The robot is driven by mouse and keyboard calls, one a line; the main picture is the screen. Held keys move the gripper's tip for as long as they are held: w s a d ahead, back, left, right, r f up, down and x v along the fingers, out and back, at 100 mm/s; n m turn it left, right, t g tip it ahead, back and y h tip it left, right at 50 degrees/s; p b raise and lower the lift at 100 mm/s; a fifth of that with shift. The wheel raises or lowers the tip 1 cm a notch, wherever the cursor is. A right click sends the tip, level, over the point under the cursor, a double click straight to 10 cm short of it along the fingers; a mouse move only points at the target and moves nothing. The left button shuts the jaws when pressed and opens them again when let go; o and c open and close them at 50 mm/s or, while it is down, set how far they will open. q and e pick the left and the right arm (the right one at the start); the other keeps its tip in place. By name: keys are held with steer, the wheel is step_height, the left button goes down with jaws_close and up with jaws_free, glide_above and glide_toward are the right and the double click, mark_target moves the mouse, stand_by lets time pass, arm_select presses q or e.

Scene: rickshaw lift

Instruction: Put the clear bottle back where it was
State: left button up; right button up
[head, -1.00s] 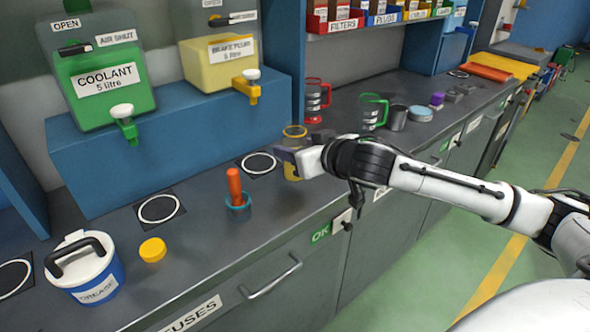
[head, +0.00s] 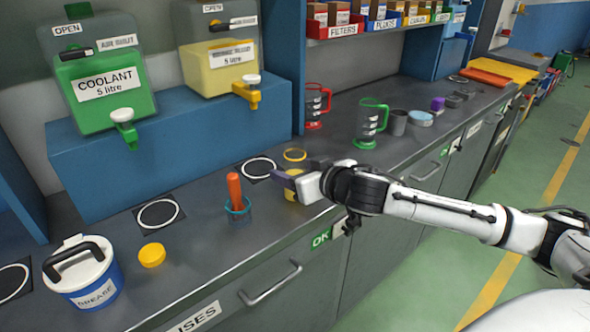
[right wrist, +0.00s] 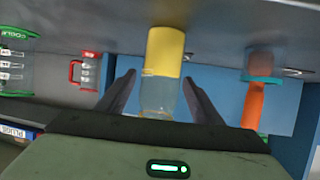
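The clear bottle (head: 291,194) has a yellow lower part and stands near the counter's front edge, partly hidden by my right gripper (head: 287,178). In the right wrist view, which is upside down, the clear bottle (right wrist: 163,60) is upright with its base at the counter. The right gripper's two fingers (right wrist: 160,85) are on either side of it, with narrow gaps showing, so it looks open around the bottle. Any mark under the bottle is hidden. My left gripper is not in view.
Ring marks (head: 258,168) (head: 158,213) lie left of the bottle. Green (head: 370,122) and red (head: 317,102) jugs stand to the right. A grease tub (head: 82,272) and yellow lid (head: 152,254) are at left.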

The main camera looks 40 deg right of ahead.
steer(key=shift+r, duration=0.25)
steer(key=shift+d+p+v, duration=0.35)
steer(key=shift+p+v, duration=0.45)
steer(key=shift+v, duration=5.15)
steer(key=s+a+f+g, duration=0.15)
steer(key=s+f, duration=0.25)
steer(key=f, duration=0.7)
steer(key=s+f+g, duration=0.2)
steer(key=s+f, duration=0.2)
steer(key=f, duration=0.6)
steer(key=s+a+f+n+y, duration=0.1)
steer(key=s+a+f, duration=0.3)
steer(key=a+f, duration=0.2)
steer(key=s+a+f+n+g+y, duration=0.1)
steer(key=s+a+f, duration=0.4)
steer(key=a, duration=0.6)
step_height(320, 180, down, 3)
steer(key=shift+s+a+r+n+y, duration=0.15)
steer(key=shift+s+r+n+y, duration=0.15)
steer(key=shift+y, duration=0.3)
